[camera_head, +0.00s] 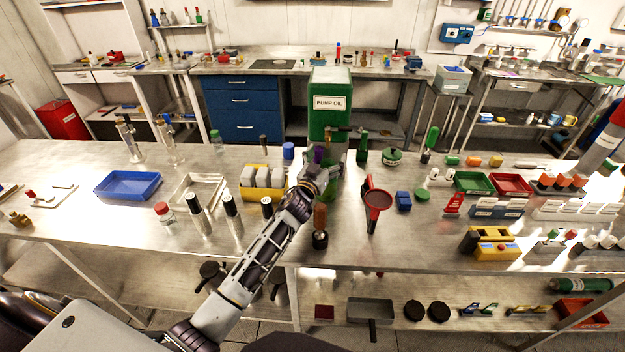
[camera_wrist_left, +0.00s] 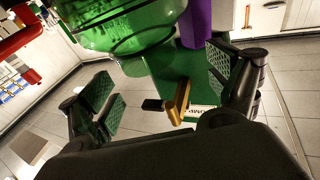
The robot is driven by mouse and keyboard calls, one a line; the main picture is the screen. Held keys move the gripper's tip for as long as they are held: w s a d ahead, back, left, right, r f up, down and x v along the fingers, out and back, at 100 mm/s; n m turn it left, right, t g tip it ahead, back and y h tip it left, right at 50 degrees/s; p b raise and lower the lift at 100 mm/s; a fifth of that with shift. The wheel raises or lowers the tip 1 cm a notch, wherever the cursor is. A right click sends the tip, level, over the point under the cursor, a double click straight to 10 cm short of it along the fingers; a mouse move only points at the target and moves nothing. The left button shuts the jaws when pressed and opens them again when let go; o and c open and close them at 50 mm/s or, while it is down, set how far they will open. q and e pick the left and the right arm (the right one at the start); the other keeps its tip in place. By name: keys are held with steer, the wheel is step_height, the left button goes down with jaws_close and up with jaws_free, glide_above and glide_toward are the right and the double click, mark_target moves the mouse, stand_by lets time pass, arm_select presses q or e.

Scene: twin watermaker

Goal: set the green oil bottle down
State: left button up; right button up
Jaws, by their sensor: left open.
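The green oil bottle (camera_head: 331,192) is see-through green and shows partly behind my left gripper on the near table. My left gripper (camera_head: 325,172) is at the bottle with its fingers apart. In the left wrist view the bottle (camera_wrist_left: 125,25) fills the top, just beyond my open left gripper (camera_wrist_left: 165,90), with a purple part (camera_wrist_left: 196,24) beside it. The fingers do not visibly press on it. My wrist hides much of the bottle in the head view, so I cannot tell how its base meets the table. My right gripper is not in view.
A yellow holder (camera_head: 262,182) stands to the left, and a wooden-handled tool (camera_head: 320,222) in front. A large green pump oil container (camera_head: 330,88) is behind the table.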

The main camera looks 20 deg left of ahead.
arm_select(q)
steer(key=s+a+f+b, duration=0.1)
steer(key=s, duration=1)
steer(key=shift+s+f, duration=0.3)
steer(key=shift+f, duration=0.1)
